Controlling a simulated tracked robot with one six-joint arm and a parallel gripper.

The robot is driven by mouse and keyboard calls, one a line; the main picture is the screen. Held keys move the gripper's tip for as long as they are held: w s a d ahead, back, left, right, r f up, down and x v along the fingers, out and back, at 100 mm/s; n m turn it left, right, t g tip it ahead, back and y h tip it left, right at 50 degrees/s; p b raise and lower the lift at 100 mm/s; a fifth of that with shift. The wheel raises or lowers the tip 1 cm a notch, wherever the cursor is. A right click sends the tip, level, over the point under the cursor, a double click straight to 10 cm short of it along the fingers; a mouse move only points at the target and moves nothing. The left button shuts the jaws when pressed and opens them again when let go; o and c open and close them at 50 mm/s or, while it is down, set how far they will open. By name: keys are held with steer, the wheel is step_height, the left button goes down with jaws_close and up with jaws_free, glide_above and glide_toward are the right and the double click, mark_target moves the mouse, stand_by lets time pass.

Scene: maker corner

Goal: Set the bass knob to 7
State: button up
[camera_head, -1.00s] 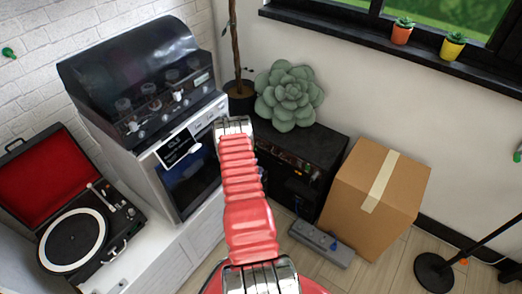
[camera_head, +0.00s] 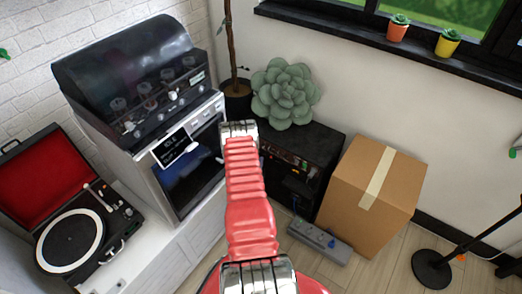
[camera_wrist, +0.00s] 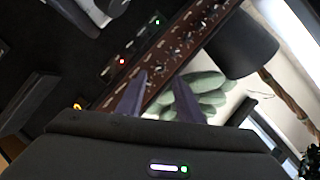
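The black amplifier (camera_head: 326,148) stands on the floor below the succulent in the head view, its control panel (camera_head: 290,158) partly hidden by my red arm. In the wrist view the brown panel (camera_wrist: 160,62) runs diagonally, with several small knobs (camera_wrist: 183,42) and small red and green lights. I cannot read the labels or tell which knob is bass. My gripper (camera_wrist: 158,82) shows two dark fingers apart with nothing between them, in front of the panel. I cannot tell whether they touch it. The gripper is hidden in the head view.
A succulent (camera_head: 285,95) sits on the amplifier. A cardboard box (camera_head: 365,200) stands close on its right, and a grey pedal strip (camera_head: 318,240) lies on the floor in front. A machine cabinet (camera_head: 150,175) and turntable (camera_head: 70,240) are at left, a black stand base (camera_head: 432,270) at right.

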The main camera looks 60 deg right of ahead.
mark_target(263, 145)
steer(key=shift+x, duration=3.5)
jaws_close()
